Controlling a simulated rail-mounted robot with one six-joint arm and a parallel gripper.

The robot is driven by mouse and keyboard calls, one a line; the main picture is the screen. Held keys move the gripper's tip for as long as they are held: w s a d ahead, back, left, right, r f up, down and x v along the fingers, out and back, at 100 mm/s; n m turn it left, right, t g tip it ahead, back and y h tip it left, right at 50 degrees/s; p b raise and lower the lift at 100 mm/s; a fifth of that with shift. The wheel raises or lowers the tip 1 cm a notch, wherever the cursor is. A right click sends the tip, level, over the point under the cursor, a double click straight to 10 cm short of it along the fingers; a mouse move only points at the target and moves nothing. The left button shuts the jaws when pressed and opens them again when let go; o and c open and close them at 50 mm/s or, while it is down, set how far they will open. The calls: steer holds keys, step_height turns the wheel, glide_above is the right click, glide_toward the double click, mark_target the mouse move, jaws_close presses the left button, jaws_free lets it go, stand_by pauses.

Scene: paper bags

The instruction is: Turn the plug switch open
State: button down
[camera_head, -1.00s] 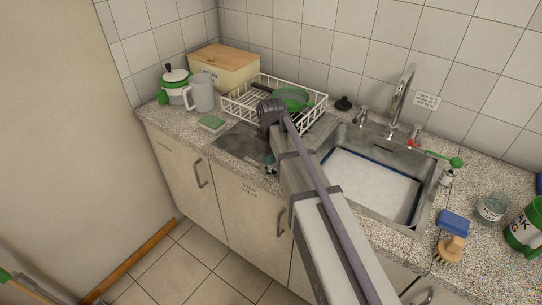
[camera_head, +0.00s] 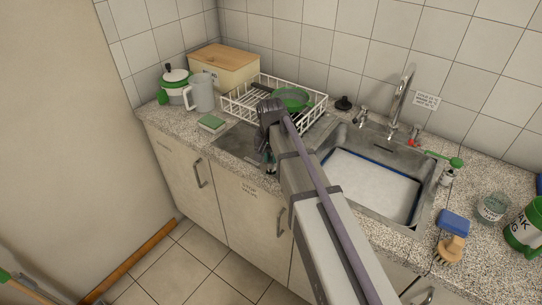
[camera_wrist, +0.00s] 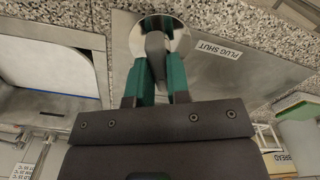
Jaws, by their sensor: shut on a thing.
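The plug switch is a dark grey lever (camera_wrist: 156,48) on a round shiny metal disc (camera_wrist: 178,36), set in a steel panel beside the sink. In the wrist view my gripper (camera_wrist: 158,72) has its green fingers closed on either side of the lever. A white label (camera_wrist: 222,50) reading "PLUG SHUT" is on the panel to the right of the disc. In the head view my gripper (camera_head: 270,160) is low over the panel left of the sink, and my arm hides the switch.
The sink (camera_head: 375,180) is right of my arm, with a tap (camera_head: 402,95) behind it. A white dish rack (camera_head: 250,100) with a green pan stands behind.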

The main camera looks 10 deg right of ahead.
mark_target(271, 157)
steer(key=m, duration=0.5)
stand_by(0.5)
steer(key=c, duration=1.1)
jaws_free()
step_height(271, 157, up, 11)
steer(key=p, duration=1.1)
steer(key=shift+f, duration=0.1)
